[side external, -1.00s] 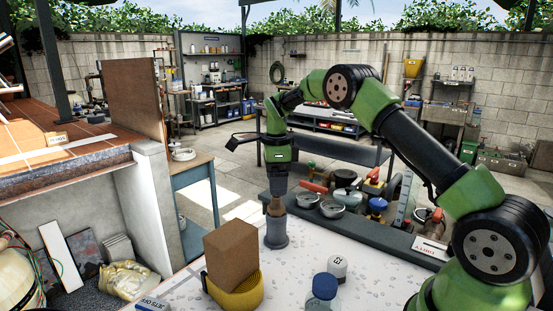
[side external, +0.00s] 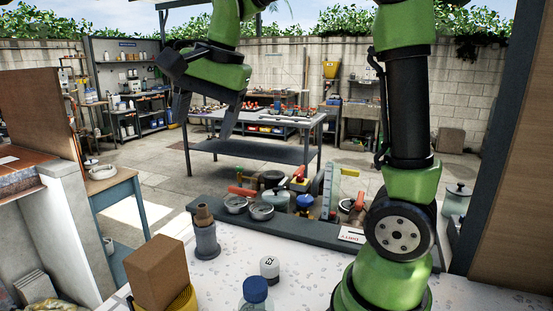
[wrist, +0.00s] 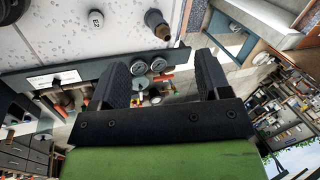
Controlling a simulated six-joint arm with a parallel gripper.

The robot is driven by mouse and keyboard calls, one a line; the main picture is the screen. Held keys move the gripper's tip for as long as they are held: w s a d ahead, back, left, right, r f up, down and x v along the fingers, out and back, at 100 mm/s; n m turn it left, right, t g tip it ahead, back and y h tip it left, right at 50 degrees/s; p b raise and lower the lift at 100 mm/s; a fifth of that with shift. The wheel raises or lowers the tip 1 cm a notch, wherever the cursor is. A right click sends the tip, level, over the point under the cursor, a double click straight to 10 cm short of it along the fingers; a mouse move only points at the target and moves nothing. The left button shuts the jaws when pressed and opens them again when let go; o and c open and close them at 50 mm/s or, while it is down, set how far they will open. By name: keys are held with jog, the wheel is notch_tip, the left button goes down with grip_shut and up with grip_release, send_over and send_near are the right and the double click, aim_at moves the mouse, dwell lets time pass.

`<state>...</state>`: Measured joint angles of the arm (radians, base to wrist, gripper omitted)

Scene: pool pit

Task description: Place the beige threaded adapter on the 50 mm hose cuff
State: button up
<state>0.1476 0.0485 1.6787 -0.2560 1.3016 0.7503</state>
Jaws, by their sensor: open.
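The beige-brown threaded adapter (side external: 204,215) stands upright on top of the grey hose cuff (side external: 206,242), on the white speckled worktop. How deep it sits cannot be told. In the wrist view the adapter (wrist: 161,31) and the cuff (wrist: 153,17) show near the top, beyond my fingertips. My gripper (side external: 207,150) is raised above and apart from them, fingers spread. In the wrist view its fingers (wrist: 163,62) are open with nothing held between them.
A brown block (side external: 157,272) sits on a yellow ring (side external: 184,299) left of the cuff. A white-capped container (side external: 269,267) and a blue-capped bottle (side external: 255,291) stand at the front. A dark tray (side external: 290,236) with gauges and fittings lies behind.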

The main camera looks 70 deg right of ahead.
jog(key=s+a+f+n+t, duration=0.1)
jog(key=s+a+n, duration=0.1)
jog(key=s+n, duration=0.3)
jog(key=s+a+f+n+t+y, duration=0.1)
jog(key=s+a+f+n+t, duration=0.1)
jog(key=s+n, duration=0.3)
jog(key=s+a, duration=0.1)
jog(key=s, duration=0.3)
jog(key=shift+s+a+n, duration=0.25)
jog(key=shift+s+n, duration=0.15)
